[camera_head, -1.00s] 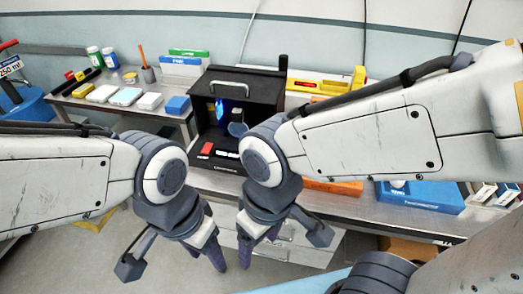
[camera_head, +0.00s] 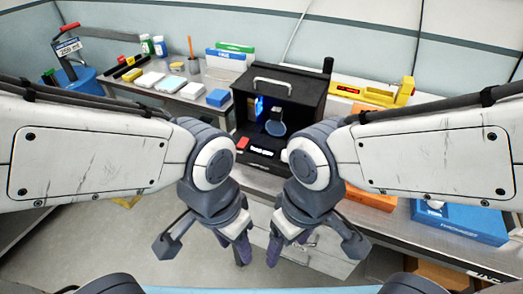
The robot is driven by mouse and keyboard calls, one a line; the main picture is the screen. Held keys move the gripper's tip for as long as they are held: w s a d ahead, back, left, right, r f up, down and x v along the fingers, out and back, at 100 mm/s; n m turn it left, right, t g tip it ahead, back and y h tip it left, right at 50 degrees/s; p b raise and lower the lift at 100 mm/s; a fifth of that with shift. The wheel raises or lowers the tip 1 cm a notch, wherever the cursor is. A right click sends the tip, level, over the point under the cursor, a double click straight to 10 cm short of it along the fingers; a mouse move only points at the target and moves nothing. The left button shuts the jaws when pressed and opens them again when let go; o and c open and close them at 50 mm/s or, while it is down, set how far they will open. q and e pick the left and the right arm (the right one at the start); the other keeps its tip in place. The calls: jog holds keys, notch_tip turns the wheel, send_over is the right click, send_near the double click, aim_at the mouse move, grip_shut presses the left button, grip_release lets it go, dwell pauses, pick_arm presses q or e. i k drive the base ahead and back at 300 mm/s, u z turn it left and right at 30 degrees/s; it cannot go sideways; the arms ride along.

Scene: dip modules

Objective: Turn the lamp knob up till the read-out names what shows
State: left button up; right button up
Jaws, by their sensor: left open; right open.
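The black lamp box (camera_head: 280,98) with a grey top handle stands on the bench, its front open. Inside, a blue glow (camera_head: 259,106) shows at the left and a round bluish disc (camera_head: 275,128) hangs near the middle. A red part (camera_head: 243,143) and a small lit read-out (camera_head: 262,150) are on its front ledge; the text is too small to read. I cannot make out the knob; my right arm covers the ledge's right end. My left gripper (camera_head: 205,249) and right gripper (camera_head: 310,250) are open and empty, low in front of the bench and apart from the box.
A yellow tool (camera_head: 390,93) lies behind on the right.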

aim_at(283, 158)
jog(key=u, duration=1.75)
jog(key=k, duration=1.15)
jog(key=z, duration=1.4)
jog(key=i, duration=0.5)
jog(key=u, duration=0.05)
